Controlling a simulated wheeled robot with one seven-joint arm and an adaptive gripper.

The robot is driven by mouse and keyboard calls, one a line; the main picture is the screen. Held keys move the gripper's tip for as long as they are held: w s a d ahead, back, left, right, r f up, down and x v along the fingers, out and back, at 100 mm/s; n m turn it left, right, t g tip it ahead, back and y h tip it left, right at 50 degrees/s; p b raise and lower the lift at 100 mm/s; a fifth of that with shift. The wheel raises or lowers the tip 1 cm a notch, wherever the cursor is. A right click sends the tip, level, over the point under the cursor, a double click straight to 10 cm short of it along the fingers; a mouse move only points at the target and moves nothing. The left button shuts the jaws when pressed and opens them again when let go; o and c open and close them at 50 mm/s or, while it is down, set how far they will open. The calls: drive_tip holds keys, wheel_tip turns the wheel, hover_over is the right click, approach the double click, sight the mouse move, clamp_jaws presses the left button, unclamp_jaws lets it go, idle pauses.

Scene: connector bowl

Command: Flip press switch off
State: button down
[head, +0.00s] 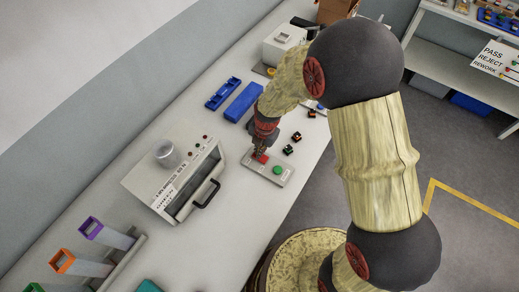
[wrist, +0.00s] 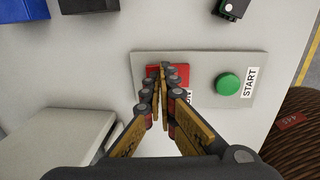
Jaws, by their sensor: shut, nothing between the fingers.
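The switch panel (head: 282,179) is a grey plate on the white table, and it also shows in the wrist view (wrist: 204,62). It carries a red switch (wrist: 183,71) and a round green button (wrist: 228,84) labelled START. My gripper (wrist: 165,70) is shut and empty, with its fingertips over the red switch. The fingers hide part of the switch and its label. I cannot tell whether they touch it or which way it is set. In the head view my gripper (head: 260,152) points down at the red end of the panel.
A grey box-shaped device (head: 175,178) with a black handle stands left of the panel. Blue trays (head: 243,101) lie behind it. Small black connectors (head: 289,150) lie close to the panel's right. Coloured holders (head: 88,245) stand at the lower left. The table between them is clear.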

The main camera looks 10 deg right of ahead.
drive_tip(key=shift+f, duration=0.1)
drive_tip(key=shift+w+a+f+b, duration=0.15)
drive_tip(key=shift+f+b, duration=0.3)
drive_tip(key=shift+b, duration=0.5)
drive_tip(key=shift+r, duration=0.2)
drive_tip(key=shift+s+d+r, duration=0.15)
drive_tip(key=shift+s+d, duration=0.4)
drive_tip(key=shift+d, duration=0.1)
